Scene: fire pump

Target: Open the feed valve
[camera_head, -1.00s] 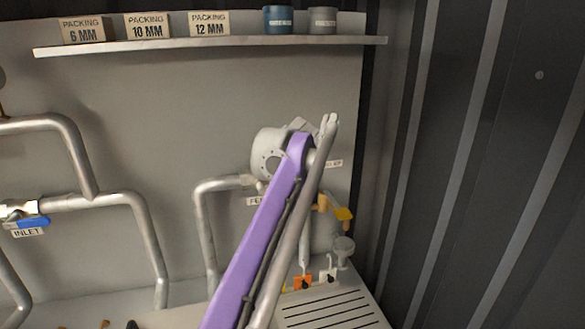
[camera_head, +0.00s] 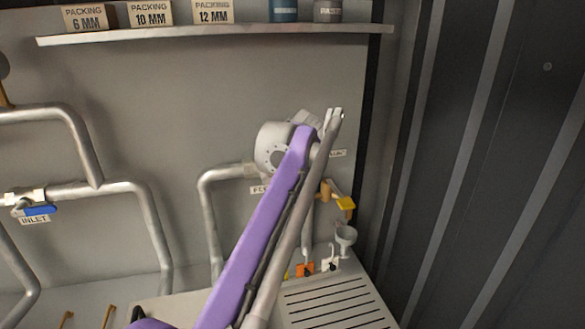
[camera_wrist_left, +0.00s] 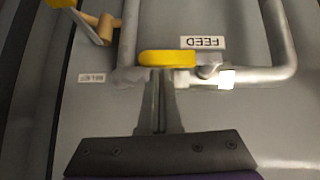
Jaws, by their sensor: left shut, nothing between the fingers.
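The feed valve's yellow handle (camera_wrist_left: 180,58) lies level, parallel to the horizontal grey pipe (camera_wrist_left: 255,76), beside the upside-down FEED label (camera_wrist_left: 205,42) in the left wrist view. My left gripper (camera_wrist_left: 159,76) is shut and empty. Its fingertips end at the handle's near edge; I cannot tell whether they touch it. In the head view my purple left arm covers the feed valve and the gripper tips. Part of the FEED label (camera_head: 260,189) and the feed pipe (camera_head: 208,215) show left of the arm. My right gripper is not in view.
A second yellow handle (camera_head: 346,203) on a brass fitting stands right of my arm, with a funnel (camera_head: 345,238) below. A blue-handled inlet valve (camera_head: 38,210) is at the left. A shelf (camera_head: 220,37) with packing boxes runs above. A dark corrugated wall (camera_head: 490,170) bounds the right.

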